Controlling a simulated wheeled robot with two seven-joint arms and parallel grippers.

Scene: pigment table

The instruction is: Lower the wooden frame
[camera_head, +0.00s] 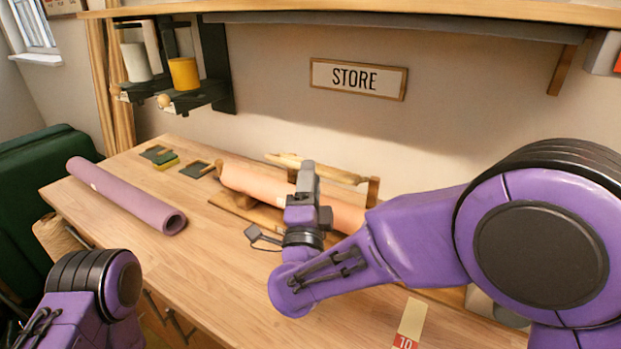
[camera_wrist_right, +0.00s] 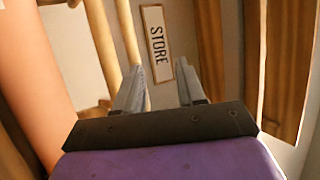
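The wooden frame (camera_head: 318,168) is at the back of the table against the wall, with a pale rail above and behind a salmon roll (camera_head: 250,183). The arm and gripper hide part of both. My right gripper (camera_head: 306,170) is over the roll in front of the rail. In the right wrist view its two fingers (camera_wrist_right: 159,72) are apart with nothing between them. Pale wooden bars (camera_wrist_right: 128,35) run past the left finger there, and the salmon roll (camera_wrist_right: 35,80) is at the left edge. I cannot tell whether a finger touches wood. My left gripper is out of view.
A purple roll (camera_head: 125,196) lies on the table's left. Small dark trays (camera_head: 196,169) sit at the back. A shelf (camera_head: 400,12) overhangs, with a STORE sign (camera_head: 358,78) below. The table's front middle (camera_head: 230,270) is clear.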

